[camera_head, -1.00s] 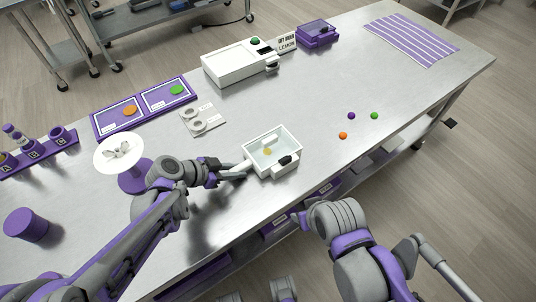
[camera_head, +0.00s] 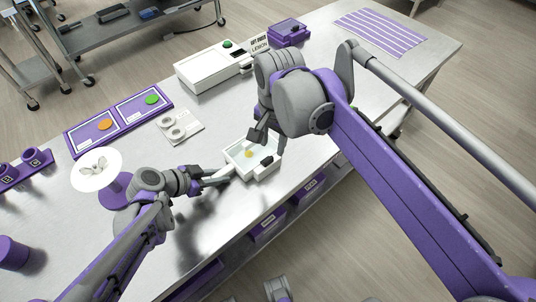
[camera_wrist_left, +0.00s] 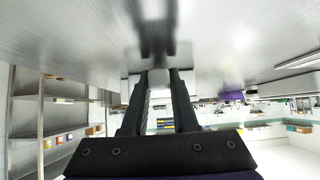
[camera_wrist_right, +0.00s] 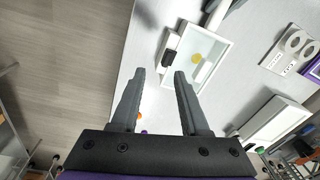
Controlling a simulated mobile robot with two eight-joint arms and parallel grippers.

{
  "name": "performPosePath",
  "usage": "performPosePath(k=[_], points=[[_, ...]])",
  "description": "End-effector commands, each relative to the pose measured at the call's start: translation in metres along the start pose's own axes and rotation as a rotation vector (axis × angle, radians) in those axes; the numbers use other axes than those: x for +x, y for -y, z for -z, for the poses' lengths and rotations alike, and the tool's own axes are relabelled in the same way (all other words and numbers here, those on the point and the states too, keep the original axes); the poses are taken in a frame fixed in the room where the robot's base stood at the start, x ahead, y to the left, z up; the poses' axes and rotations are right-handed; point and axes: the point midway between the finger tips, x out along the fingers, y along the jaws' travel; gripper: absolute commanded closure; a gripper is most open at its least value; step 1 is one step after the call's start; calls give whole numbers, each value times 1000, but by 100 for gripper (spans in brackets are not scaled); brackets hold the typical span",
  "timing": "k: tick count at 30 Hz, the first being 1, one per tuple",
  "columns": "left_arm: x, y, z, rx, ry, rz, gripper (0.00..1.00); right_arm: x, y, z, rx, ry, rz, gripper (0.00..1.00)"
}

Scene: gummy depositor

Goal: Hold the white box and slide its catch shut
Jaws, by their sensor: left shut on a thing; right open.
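The white box (camera_head: 246,172) sits on the metal table with a clear top and a small yellow piece (camera_wrist_right: 197,58) inside. Its black catch (camera_head: 267,160) is on the side facing the table's near edge; it also shows in the right wrist view (camera_wrist_right: 170,58). My left gripper (camera_head: 216,178) is shut on the box's white handle, at the box's left side. My right gripper (camera_wrist_right: 160,76) is open and empty, just above the box near the catch. In the head view the right arm hides part of the box's far side.
A white machine (camera_head: 208,70) with a green button stands behind, next to a purple box (camera_head: 289,32). Two white rings (camera_head: 173,128) lie on a card left of centre. A white dish on a purple stand (camera_head: 97,170) is near my left arm. Purple bins (camera_head: 268,225) sit below the table edge.

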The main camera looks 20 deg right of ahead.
Motion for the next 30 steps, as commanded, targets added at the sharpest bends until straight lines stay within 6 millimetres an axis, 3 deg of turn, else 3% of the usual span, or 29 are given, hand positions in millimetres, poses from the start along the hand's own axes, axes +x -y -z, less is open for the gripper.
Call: performPosePath(k=[6,11,24,30], points=[[0,0,0,0,0,1,100,-19,22,15,222,35,-69,55],[0,0,0,0,0,1,100,-16,25,17,267,40,-83,55],[0,0,0,0,0,0,100,64,19,13,266,39,-82,55],[0,0,0,0,0,0,100,90,17,12,265,39,-82,55]])
